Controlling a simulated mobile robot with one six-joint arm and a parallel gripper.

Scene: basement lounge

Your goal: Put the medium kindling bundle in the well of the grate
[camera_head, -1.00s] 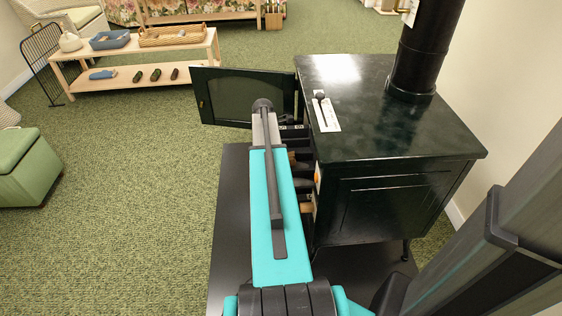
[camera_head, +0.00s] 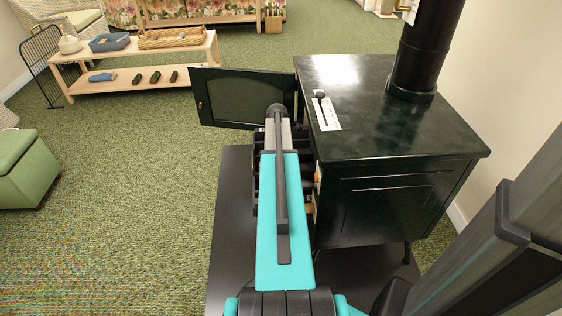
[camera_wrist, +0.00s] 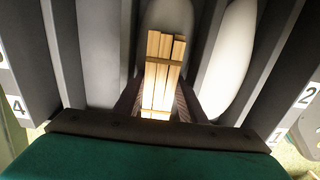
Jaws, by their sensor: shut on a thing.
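The kindling bundle (camera_wrist: 165,72), several pale sticks bound together, is between the dark fingers of my gripper (camera_wrist: 159,98) in the wrist view. My gripper is shut on it; the bundle's far end points away from the palm. Around it are the grey bars of the grate (camera_wrist: 70,55), with pale rounded shapes between them. I cannot tell whether the bundle touches the grate or hangs above it.
The dark green stove (camera_head: 400,195) with its black flue (camera_head: 425,50) stands right of my arm. Its open door (camera_head: 235,97) juts out to the left. White number labels, 4 (camera_wrist: 17,106) and 2 (camera_wrist: 307,94), show on the grate. A low wooden bench (camera_head: 125,65) stands far left.

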